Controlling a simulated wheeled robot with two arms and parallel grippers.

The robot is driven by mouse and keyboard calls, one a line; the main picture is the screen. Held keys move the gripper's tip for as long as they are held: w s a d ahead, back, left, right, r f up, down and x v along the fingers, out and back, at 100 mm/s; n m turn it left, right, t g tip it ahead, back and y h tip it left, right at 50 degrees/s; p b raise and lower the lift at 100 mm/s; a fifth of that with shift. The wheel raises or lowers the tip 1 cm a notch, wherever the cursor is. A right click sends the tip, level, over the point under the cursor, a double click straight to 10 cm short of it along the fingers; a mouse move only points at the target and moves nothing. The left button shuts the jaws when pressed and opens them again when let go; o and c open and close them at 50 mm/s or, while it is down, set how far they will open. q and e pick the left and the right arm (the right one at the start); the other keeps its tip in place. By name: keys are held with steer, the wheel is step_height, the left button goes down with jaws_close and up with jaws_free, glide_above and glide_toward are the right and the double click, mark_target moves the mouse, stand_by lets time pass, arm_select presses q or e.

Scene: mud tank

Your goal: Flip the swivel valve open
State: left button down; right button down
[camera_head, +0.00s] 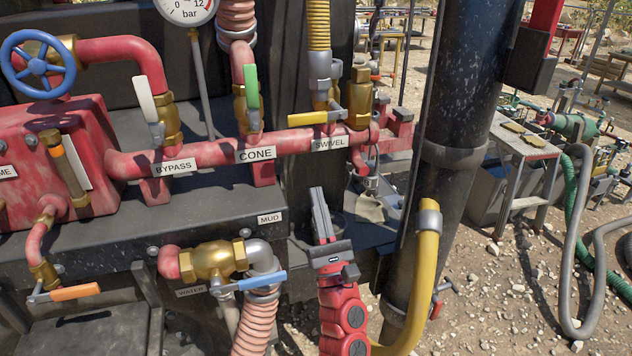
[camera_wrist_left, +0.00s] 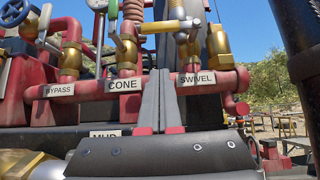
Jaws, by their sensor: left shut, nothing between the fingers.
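The swivel valve (camera_head: 330,108) is a brass valve on the red pipe, above the SWIVEL label (camera_head: 329,143). Its yellow handle (camera_head: 306,118) lies roughly level and points left, across the upright line of the yellow hose. In the left wrist view the yellow handle (camera_wrist_left: 163,27) is at top centre, above the fingertips, and the SWIVEL label (camera_wrist_left: 197,79) is to their right. My left gripper (camera_head: 318,197) is shut and empty, pointing up, below the label and apart from the handle. It also shows in the wrist view (camera_wrist_left: 161,80). My right gripper is not in view.
The green CONE handle (camera_head: 251,88) and white BYPASS handle (camera_head: 148,100) stand upright to the left. The red pipe (camera_head: 290,142) runs below the valves. A thick black post (camera_head: 455,130) stands to the right.

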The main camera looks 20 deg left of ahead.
mark_target(318, 117)
arm_select(q)
steer(key=w+a+r+p, duration=0.3)
steer(key=w+r+p, duration=0.1)
steer(key=r, duration=0.5)
steer(key=shift+w+a+r+p, duration=0.15)
steer(key=shift+w+r+p, duration=0.25)
steer(key=shift+p, duration=0.2)
